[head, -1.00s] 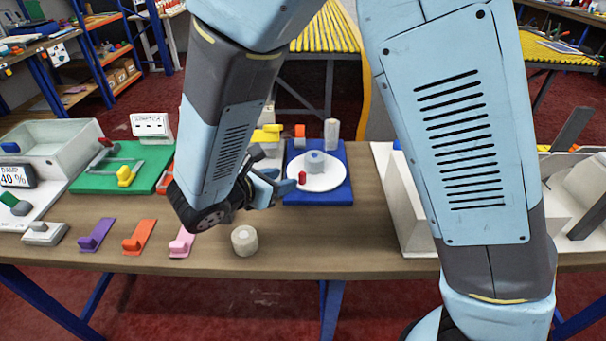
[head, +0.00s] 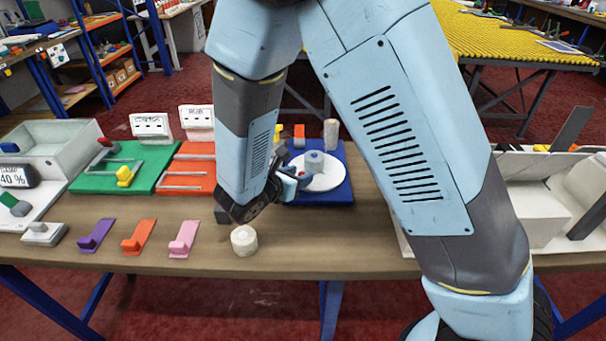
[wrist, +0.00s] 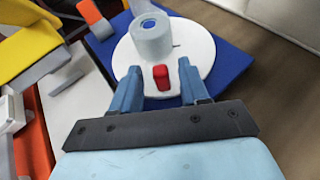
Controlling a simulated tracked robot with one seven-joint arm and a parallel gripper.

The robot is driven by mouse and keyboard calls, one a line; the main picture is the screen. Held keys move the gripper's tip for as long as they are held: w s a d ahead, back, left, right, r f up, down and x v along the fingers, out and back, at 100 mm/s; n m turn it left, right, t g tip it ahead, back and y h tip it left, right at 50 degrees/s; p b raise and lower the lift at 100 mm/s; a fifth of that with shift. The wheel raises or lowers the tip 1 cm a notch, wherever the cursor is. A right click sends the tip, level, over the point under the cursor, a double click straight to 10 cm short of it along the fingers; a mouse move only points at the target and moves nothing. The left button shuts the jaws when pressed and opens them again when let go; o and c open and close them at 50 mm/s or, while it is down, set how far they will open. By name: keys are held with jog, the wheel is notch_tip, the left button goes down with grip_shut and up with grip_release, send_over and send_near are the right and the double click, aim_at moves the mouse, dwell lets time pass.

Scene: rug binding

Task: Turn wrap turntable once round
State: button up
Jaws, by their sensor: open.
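The wrap turntable is a white round disc (head: 328,181) on a blue square base (head: 340,197). It also shows in the wrist view, as the white disc (wrist: 197,52) on the blue base (wrist: 229,62). A grey roll with a blue core (wrist: 152,36) stands on the disc. A red peg (wrist: 161,77) stands near the disc's edge. My gripper (wrist: 161,80) is open, with one blue finger on each side of the red peg. I cannot tell whether a finger touches it. In the head view my gripper (head: 297,178) is at the disc's left edge, partly hidden by my arm.
A cream roll (head: 244,240) stands at the table's front. Purple (head: 96,235), orange (head: 139,237) and pink (head: 183,238) pieces lie to its left. Green (head: 110,172) and orange-red (head: 187,172) boards lie behind them. A yellow block (wrist: 25,42) is left of the turntable.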

jog(key=shift+x, duration=1.05)
jog(key=shift+c, duration=0.3)
grip_shut()
